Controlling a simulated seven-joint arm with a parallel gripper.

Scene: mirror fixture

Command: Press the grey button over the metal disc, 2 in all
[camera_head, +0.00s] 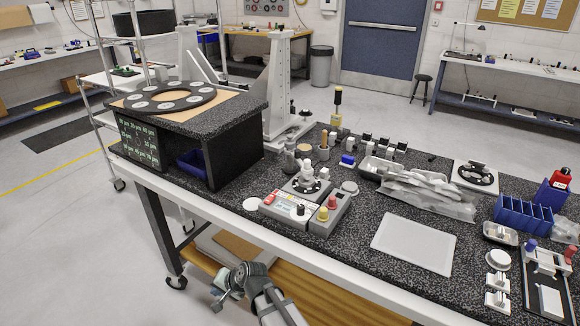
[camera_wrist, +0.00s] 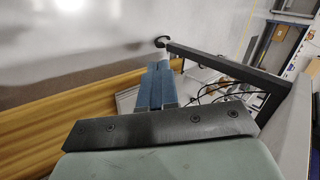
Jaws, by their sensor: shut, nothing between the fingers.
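A control unit (camera_head: 318,222) with several knobs stands near the front edge of the table in the head view. A yellow knob (camera_head: 323,214), a red knob (camera_head: 332,202) and a dark knob (camera_head: 300,210) sit on its front. A round, metal-looking fixture (camera_head: 307,184) with a small upright piece stands just behind them. At this size I cannot tell which part is the grey button. My gripper (camera_head: 219,302) is low in front of the table, below and left of the unit, touching nothing I can see. In the wrist view its blue-grey fingers (camera_wrist: 158,68) are together and empty.
A granite-topped stand with a dark ring (camera_head: 170,97) rises at the left of the table. A flat light tray (camera_head: 413,243) lies right of the unit. The white table edge (camera_head: 245,215) and a wooden lower shelf (camera_head: 325,293) lie near my arm. A dark table leg (camera_wrist: 220,66) shows in the wrist view.

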